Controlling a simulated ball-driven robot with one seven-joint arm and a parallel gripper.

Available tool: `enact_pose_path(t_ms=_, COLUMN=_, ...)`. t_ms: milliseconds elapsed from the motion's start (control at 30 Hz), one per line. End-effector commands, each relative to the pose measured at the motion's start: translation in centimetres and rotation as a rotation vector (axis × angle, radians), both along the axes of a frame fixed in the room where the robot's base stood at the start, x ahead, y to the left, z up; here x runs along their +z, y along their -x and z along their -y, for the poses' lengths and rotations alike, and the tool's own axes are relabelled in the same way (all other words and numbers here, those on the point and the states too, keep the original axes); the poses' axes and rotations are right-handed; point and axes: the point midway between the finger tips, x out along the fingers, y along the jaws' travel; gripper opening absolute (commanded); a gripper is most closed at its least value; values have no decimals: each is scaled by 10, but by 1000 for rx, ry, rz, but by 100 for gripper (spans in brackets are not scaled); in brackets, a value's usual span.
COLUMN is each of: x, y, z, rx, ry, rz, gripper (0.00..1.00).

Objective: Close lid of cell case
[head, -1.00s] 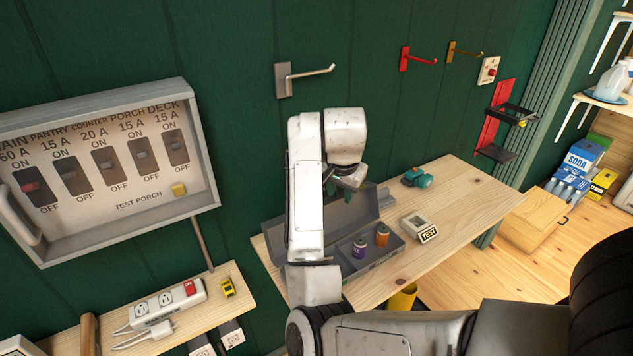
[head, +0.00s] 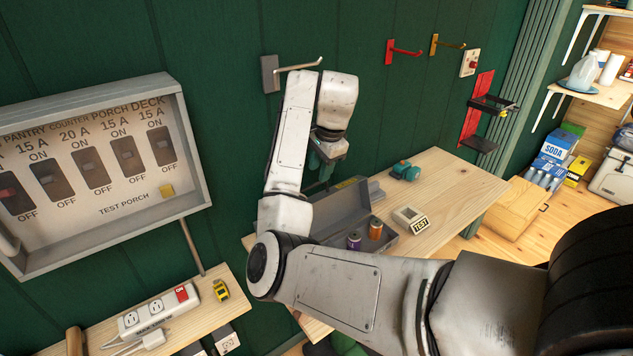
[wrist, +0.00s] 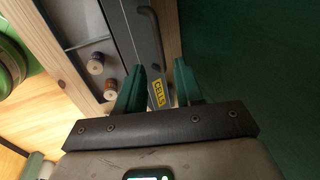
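The grey cell case (head: 391,243) sits on the wooden shelf with its lid (head: 340,213) raised at the wall side. A purple cell (head: 354,240) and an orange cell (head: 376,228) stand in the case. In the wrist view, the lid's outer face (wrist: 128,38) shows a dark handle (wrist: 152,38) and a yellow label (wrist: 158,93). My gripper (wrist: 159,66) has its teal fingers apart and empty, with the lid's label seen between them. In the head view, my gripper (head: 325,172) is above the lid, near the wall. My arm hides part of the case.
A TEST sign block (head: 411,219) and a teal object (head: 405,171) lie right of the case. A metal hook (head: 271,74) is on the green wall above my arm. A breaker panel (head: 100,170) is at the left. The shelf's right end is clear.

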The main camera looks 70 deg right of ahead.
Motion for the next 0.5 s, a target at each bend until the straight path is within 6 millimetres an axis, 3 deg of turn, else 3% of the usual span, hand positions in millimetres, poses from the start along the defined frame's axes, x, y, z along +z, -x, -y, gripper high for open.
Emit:
enact_pose_path(t_ms=200, x=-28, y=-8, z=3, rx=3, ry=-1, rz=0, gripper=36)
enact_pose_path(t_ms=500, x=-40, y=-11, z=6, rx=1, ry=0, rz=2, gripper=36)
